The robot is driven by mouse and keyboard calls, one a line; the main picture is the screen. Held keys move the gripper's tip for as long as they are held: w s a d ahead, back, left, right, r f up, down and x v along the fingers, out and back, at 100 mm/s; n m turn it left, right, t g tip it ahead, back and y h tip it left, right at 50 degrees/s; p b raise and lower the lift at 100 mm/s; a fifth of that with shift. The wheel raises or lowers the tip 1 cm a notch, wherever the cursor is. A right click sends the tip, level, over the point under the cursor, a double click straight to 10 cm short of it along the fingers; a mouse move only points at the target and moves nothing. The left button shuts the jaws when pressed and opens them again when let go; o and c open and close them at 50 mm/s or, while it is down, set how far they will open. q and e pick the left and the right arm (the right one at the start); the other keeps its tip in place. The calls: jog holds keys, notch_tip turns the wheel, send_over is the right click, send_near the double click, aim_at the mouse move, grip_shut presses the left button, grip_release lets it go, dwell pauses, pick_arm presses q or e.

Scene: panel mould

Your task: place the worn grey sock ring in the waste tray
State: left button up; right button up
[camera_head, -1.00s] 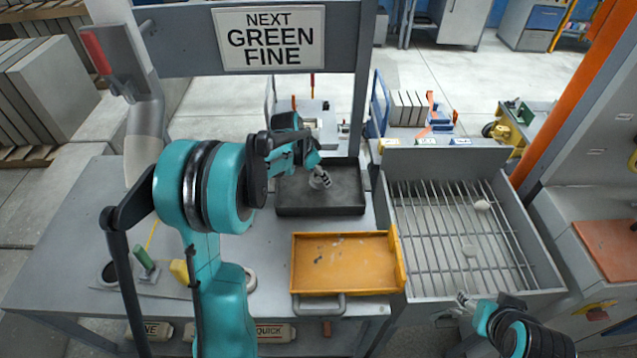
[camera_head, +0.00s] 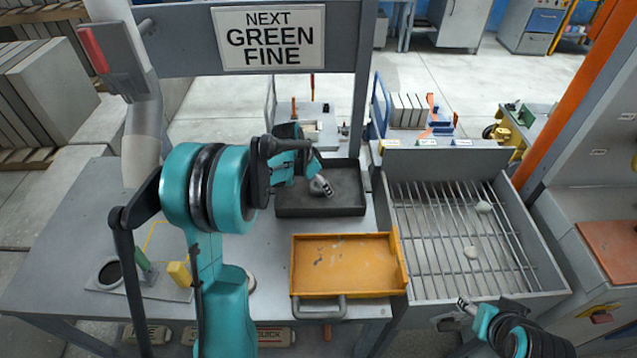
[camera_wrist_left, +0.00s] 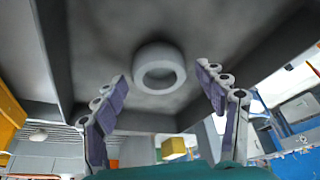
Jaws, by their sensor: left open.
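A thick pale grey ring (camera_wrist_left: 160,68) lies in the dark tray (camera_wrist_left: 225,60) in the left wrist view, its hole facing the camera. My left gripper (camera_wrist_left: 165,88) is open, with one finger on each side of the ring and visible gaps between. In the head view my left gripper (camera_head: 321,186) is low over the dark tray (camera_head: 345,205) at the back of the table, and the ring is hard to tell from the fingers. My right gripper (camera_head: 466,305) is at the lower right, by the grate's front edge; its jaws are too small to read.
An empty-looking orange tray (camera_head: 345,265) with a front handle sits in front of the dark tray. A barred grate bin (camera_head: 450,245) with pale lumps stands to the right. A green post (camera_head: 142,259) and yellow block (camera_head: 180,273) stand at left, partly behind my arm.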

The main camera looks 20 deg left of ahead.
pick_arm(q)
jog(key=p+v, duration=0.3)
jog(key=v, duration=0.9)
jog(key=s+d+r+n+t+y, duration=0.1)
jog(key=s+d+r+n, duration=0.3)
jog(key=s+d, duration=0.6)
jog(key=s+d+n+t+y, duration=0.1)
jog(key=s+d+t, duration=0.1)
jog(key=s, duration=1)
jog(key=shift+d+f+n, duration=0.3)
jog(key=shift+d+f, duration=0.15)
jog(key=shift+d, duration=0.4)
jog(key=shift+s+f, duration=0.1)
